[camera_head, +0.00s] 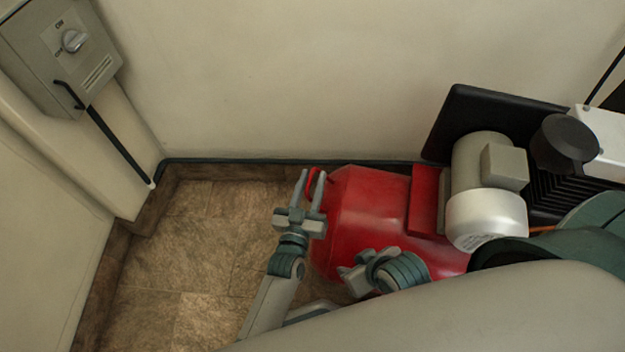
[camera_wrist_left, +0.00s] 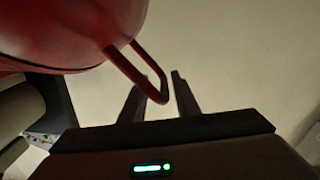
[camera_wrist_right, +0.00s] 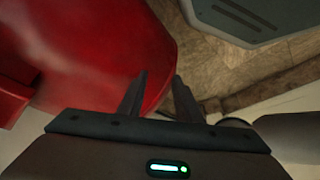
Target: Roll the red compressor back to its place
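The red compressor (camera_head: 370,215) lies on the tiled floor along the back wall, with a grey motor (camera_head: 490,205) on top. A red loop handle (camera_wrist_left: 138,72) sticks out from its rounded end. My left gripper (camera_head: 309,186) is at that end, open. In the left wrist view its fingers (camera_wrist_left: 160,92) stand apart with the handle's end between them, and gaps show beside it. My right gripper (camera_head: 350,272) is lower, in front of the tank. In the right wrist view its fingers (camera_wrist_right: 157,88) are apart with nothing held, close to the red tank (camera_wrist_right: 100,50). Whether they touch it is unclear.
A grey switch box (camera_head: 60,50) with a lever hangs on the left wall. A black panel (camera_head: 470,110) and dark green round part (camera_head: 590,240) are at the right. The floor (camera_head: 190,250) left of the compressor is clear up to the skirting.

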